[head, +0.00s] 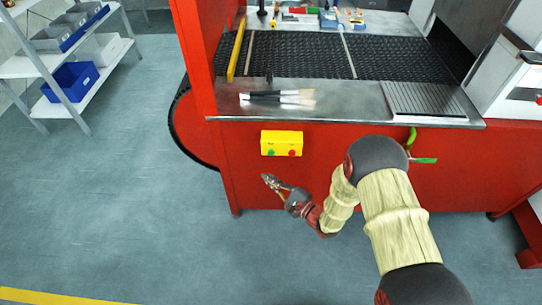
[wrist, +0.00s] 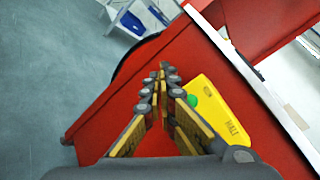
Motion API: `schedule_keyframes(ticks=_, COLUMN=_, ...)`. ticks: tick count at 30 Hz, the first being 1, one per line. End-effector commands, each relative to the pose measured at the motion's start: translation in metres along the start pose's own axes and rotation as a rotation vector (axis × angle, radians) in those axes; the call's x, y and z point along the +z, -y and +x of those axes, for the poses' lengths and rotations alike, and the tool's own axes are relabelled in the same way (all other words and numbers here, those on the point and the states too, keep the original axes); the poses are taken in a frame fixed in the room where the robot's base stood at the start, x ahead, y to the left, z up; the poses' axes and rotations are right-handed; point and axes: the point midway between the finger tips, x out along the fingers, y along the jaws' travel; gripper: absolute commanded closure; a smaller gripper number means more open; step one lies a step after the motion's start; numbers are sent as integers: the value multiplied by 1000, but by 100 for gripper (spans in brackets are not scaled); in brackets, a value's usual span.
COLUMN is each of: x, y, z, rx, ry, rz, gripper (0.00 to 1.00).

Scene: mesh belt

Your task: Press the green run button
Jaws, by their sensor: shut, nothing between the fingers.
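The green run button (head: 271,153) is a small round button on the left part of a yellow control box (head: 282,137) on the front of the red machine. A red button (head: 292,153) sits to its right. In the wrist view the green button (wrist: 193,101) shows just right of my fingers, on the yellow box (wrist: 205,88); the red button is hidden there. My gripper (head: 268,180) is shut and empty, below and slightly left of the box in the head view, apart from it. In the wrist view its fingertips (wrist: 162,72) meet.
The red machine (head: 330,165) carries a steel ledge (head: 350,98) with brushes (head: 280,97) and a black mesh belt (head: 300,55) above the box. Green-handled parts (head: 424,160) stick out at right. Shelves with bins (head: 75,80) stand far left. The floor at left is clear.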

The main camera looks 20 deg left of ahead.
Motion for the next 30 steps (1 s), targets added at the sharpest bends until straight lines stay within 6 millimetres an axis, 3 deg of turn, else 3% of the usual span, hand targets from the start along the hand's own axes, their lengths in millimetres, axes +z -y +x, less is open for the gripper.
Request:
schedule_keyframes(ticks=3, x=-9, y=-6, z=-1, rx=-14, ry=-21, rz=4, gripper=100)
schedule_keyframes(ticks=17, x=-12, y=-3, z=2, rx=-16, ry=-23, rz=3, gripper=100)
schedule_keyframes(ticks=30, x=-40, y=25, z=38, rx=-17, ry=-22, rz=2, gripper=100)
